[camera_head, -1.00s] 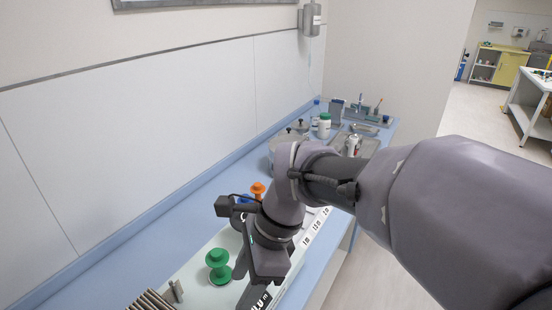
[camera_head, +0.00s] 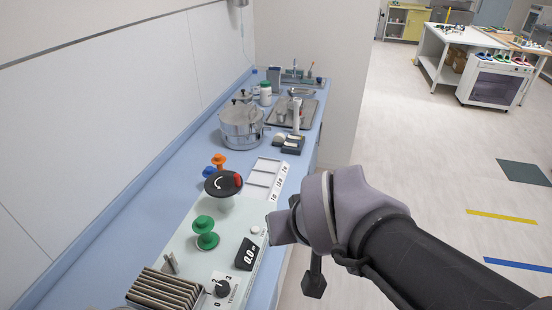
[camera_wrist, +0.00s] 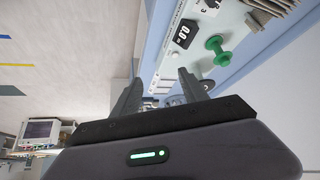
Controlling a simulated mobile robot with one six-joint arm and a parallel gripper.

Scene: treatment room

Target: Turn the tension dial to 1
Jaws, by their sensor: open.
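The tension dial (camera_head: 222,288) is a small black knob on the front end of a pale machine (camera_head: 190,240), at the bottom of the head view. Printed figures 0, 2 and 3 and the word tension surround it; its exact setting is too small to tell. My gripper (camera_wrist: 160,88) is open and empty in the wrist view, its two dark fingers apart. In the head view, my gripper's end hangs to the right of the machine, off the bench edge, apart from the dial.
Beside the dial are a black 0.0 display (camera_head: 249,254), a ribbed block (camera_head: 165,288) and a green spool (camera_head: 206,232). A black round handle with a red part (camera_head: 223,184) rises behind. A steel pot (camera_head: 242,127) stands farther back. The floor right of the bench is clear.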

